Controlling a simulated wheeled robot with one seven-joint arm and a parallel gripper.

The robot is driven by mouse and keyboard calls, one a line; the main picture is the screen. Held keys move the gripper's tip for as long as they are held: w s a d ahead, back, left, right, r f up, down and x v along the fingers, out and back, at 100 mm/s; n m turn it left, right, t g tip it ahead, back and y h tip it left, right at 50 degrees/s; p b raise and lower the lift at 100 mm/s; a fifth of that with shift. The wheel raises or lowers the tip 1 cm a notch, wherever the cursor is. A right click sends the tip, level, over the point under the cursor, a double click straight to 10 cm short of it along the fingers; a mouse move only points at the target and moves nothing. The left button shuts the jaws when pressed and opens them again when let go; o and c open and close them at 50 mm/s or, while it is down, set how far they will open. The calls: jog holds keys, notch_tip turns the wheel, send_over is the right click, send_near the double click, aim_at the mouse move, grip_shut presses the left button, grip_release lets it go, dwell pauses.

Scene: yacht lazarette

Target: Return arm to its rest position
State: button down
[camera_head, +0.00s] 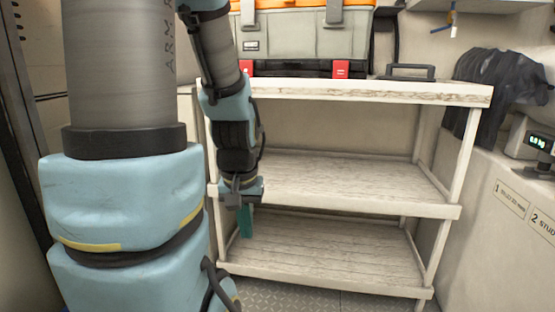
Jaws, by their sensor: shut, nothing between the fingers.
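My arm fills the left of the head view, with a large grey and light blue link close to the camera. Its far part hangs down in front of the left end of a white shelf unit (390,94). My gripper (246,222) is at the lower end, pointing down, with teal fingertips. It is shut and empty. It hangs in front of the shelf unit's left side, between the heights of the middle and lower shelves. Whether it touches the shelf cannot be told.
An orange and grey case (290,37) and a dark handled item (408,71) stand on the top shelf. The middle shelf (350,178) and lower shelf (325,246) look empty. Dark clothing (490,85) hangs at right, near a scale with a green display (537,142) on a white counter (480,230).

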notch_tip(320, 180, up, 29)
jog(key=p, duration=3)
jog(key=shift+s, duration=0.15)
jog(key=c, duration=1.6)
grip_release()
